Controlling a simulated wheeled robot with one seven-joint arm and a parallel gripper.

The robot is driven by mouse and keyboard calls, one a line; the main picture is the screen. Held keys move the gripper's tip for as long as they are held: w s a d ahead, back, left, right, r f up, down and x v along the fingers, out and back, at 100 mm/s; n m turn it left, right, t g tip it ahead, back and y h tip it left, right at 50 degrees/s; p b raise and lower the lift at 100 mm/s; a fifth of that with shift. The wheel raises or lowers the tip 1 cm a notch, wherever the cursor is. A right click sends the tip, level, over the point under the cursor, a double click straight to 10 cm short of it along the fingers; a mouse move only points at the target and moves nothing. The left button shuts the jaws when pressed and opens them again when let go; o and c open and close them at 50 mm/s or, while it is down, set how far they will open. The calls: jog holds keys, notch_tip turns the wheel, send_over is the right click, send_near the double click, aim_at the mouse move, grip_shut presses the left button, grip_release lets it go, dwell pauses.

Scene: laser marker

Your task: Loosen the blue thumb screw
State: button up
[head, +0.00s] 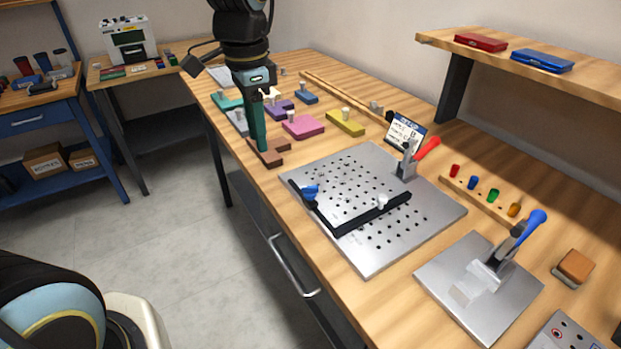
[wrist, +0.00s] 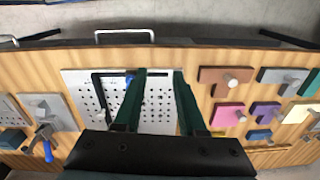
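The blue thumb screw (head: 310,190) sits at the left end of a black L-shaped bar (head: 365,214) on a metal plate with holes (head: 385,243). In the wrist view the blue screw (wrist: 129,79) shows just left of the left finger, which partly covers the bar and plate. My gripper (head: 260,140) points down above the brown block, behind and to the left of the plate in the head view. In the wrist view my gripper (wrist: 159,74) has its two green fingers apart with nothing held between them. It is clear of the thumb screw.
A pale knob (head: 382,201) stands on the bar. A red-handled clamp (head: 410,160) is at the plate's back corner. A blue-handled clamp (head: 500,260) stands on another plate at right. Coloured blocks with knobs, including a brown one (head: 270,154), lie near my gripper.

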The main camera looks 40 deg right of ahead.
aim_at(310, 187)
jog(key=s+d+m, duration=0.5)
jog(key=s+d, duration=0.2)
jog(key=f, duration=0.3)
jog(key=f+p, duration=0.1)
jog(key=f, duration=0.5)
jog(key=shift+w+a+f+p, duration=0.1)
jog(key=shift+a+f+p, duration=0.15)
jog(key=shift+f+p, duration=0.15)
jog(key=shift+r, duration=0.1)
jog(key=shift+c, duration=0.2)
grip_shut()
